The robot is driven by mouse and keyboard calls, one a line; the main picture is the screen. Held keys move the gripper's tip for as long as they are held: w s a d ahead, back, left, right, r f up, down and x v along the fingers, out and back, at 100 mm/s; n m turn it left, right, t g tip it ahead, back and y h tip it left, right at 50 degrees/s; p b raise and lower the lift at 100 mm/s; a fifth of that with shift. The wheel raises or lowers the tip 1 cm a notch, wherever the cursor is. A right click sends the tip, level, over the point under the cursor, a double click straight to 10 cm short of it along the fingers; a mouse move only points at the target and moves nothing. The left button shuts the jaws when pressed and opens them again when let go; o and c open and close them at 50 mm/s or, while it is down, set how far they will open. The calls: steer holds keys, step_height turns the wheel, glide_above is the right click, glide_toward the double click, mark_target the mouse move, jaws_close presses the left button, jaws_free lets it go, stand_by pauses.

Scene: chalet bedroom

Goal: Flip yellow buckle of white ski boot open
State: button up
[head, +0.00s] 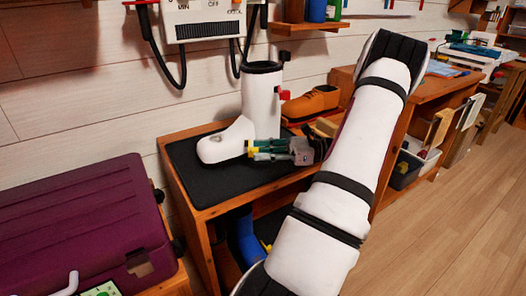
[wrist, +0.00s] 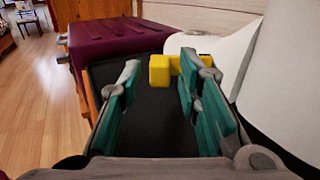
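The white ski boot (head: 228,140) stands upright on the black mat of a wooden bench, its toe to the left. Its yellow buckle (wrist: 159,71) sticks out low on the boot's side; it shows small in the head view (head: 252,145), partly covered by my fingers. My gripper (head: 252,150) is at the buckle, low above the mat. In the wrist view my gripper (wrist: 160,62) has its teal fingers apart, with the buckle's block at the gap between the tips, closer to the right finger. That finger hides part of the buckle. Whether it touches cannot be told.
The boot also has a red buckle (head: 284,95) and a black one (head: 285,57) higher up. A brown shoe (head: 311,104) stands behind my gripper. A purple case (head: 85,225) is left of the bench. A wall heater (head: 203,20) hangs above. Black mat (head: 190,160) lies bare left of the boot.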

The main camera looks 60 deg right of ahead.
steer(key=shift+s+d, duration=0.1)
steer(key=v, duration=1.1)
steer(key=shift+s+d, duration=0.15)
steer(key=shift+s, duration=0.2)
